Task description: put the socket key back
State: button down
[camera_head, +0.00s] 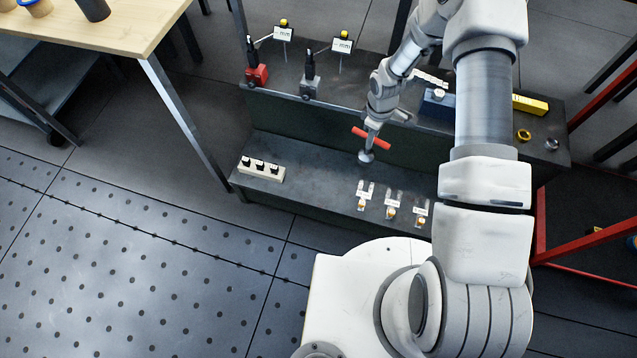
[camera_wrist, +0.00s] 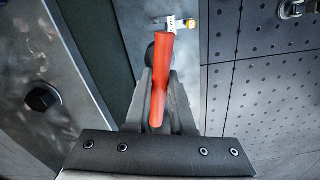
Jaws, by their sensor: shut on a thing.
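The socket key has a red cross handle (camera_head: 371,138) and a grey round lower end (camera_head: 366,156). My gripper (camera_head: 372,127) is shut on it from above, over the lower step of the dark bench. I cannot tell whether its lower end touches the step. In the wrist view the red handle (camera_wrist: 163,75) lies between the fingers (camera_wrist: 160,95) and hides much of what is below it. A dark round part shows beside the handle there.
The lower step (camera_head: 310,180) carries a white block with black knobs (camera_head: 262,168) and several small labelled pieces (camera_head: 391,211). The upper step has red (camera_head: 257,75) and grey (camera_head: 309,87) stands, a blue block (camera_head: 437,104), a yellow block (camera_head: 530,105) and rings. A wooden table (camera_head: 130,25) stands left.

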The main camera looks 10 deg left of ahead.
jog(key=s+a+f+n+b, duration=0.1)
jog(key=a+f+n+b, duration=0.2)
jog(key=a+f, duration=1.1)
jog(key=shift+s+a+f+b, duration=0.35)
jog(key=shift+f+b, duration=0.8)
jog(key=shift+f, duration=0.95)
jog(key=shift+f, duration=0.15)
jog(key=c, duration=0.8)
grip_release()
jog(key=shift+o, duration=0.2)
